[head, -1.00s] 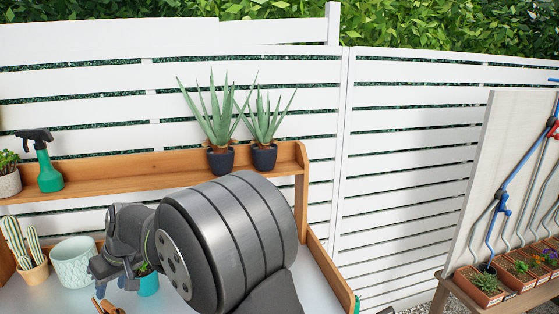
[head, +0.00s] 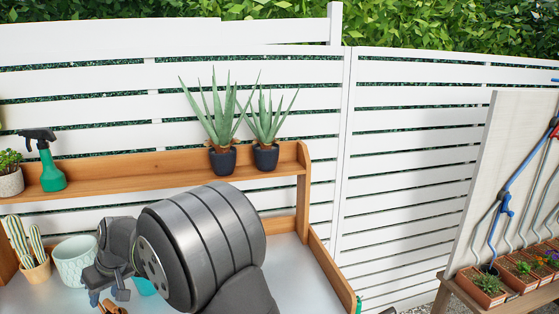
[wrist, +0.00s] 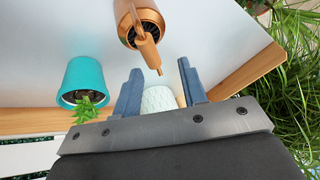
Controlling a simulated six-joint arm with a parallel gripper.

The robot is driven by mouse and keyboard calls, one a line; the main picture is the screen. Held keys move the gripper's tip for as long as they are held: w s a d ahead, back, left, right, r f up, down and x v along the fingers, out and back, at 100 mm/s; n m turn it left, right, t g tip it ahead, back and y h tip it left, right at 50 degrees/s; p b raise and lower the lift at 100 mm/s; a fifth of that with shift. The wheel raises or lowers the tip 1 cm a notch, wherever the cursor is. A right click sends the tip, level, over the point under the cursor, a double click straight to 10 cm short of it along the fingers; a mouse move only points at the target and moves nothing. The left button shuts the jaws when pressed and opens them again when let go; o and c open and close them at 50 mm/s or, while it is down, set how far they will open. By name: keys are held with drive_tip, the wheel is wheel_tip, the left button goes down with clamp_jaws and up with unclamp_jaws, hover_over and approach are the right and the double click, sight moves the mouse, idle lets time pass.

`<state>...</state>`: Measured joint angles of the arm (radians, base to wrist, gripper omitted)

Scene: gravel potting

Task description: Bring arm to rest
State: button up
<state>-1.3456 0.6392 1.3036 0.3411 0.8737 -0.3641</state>
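My gripper (wrist: 159,68) shows in the wrist view with its two blue fingers spread apart and nothing held between them. In the head view its fingers (head: 108,295) show low at the left, over the bench, partly hidden by my arm. A pale textured pot (wrist: 158,98) shows beyond the gap between the fingers; in the head view it stands left of my gripper (head: 75,262). A teal pot (wrist: 85,80) with a small green plant is left of the fingers in the wrist view. My arm hides most of it in the head view.
A cactus pot (head: 37,272) stands at the bench's left. The wooden shelf (head: 150,180) behind my arm holds a green spray bottle (head: 50,170) and two aloe plants (head: 220,158). Bare bench shows at right.

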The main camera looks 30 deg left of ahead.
drive_tip(key=w+d+r, duration=0.7)
drive_tip(key=w+d, duration=0.1)
drive_tip(key=w, duration=0.1)
drive_tip(key=w+d+r+m+t, duration=0.15)
drive_tip(key=w+d, duration=0.25)
drive_tip(key=w, duration=0.4)
drive_tip(key=w+d+f+m+t, duration=0.1)
drive_tip(key=w+d+m, duration=0.25)
drive_tip(key=w, duration=0.55)
drive_tip(key=w+d+f+m+t, duration=0.1)
drive_tip(key=w+d+m, duration=0.3)
drive_tip(key=w+d, duration=0.6)
drive_tip(key=w+d+f+m+t+h, duration=0.1)
drive_tip(key=w+d+m, duration=0.3)
drive_tip(key=w+d, duration=0.7)
drive_tip(key=d+f, duration=0.1)
drive_tip(key=d, duration=0.7)
drive_tip(key=shift+w+m+t, duration=0.3)
drive_tip(key=shift+t, duration=0.05)
drive_tip(key=s+a+r+n+g, duration=0.1)
drive_tip(key=s+a+n, duration=0.1)
drive_tip(key=s+a, duration=0.3)
drive_tip(key=s+a+r+n, duration=0.1)
drive_tip(key=s+a+n, duration=0.2)
drive_tip(key=a, duration=1)
drive_tip(key=s, duration=0.2)
drive_tip(key=shift+s+a+g+y, duration=0.2)
drive_tip(key=shift+s+g+y, duration=0.15)
drive_tip(key=shift+g+y, duration=0.05)
drive_tip(key=shift+w+d, duration=0.1)
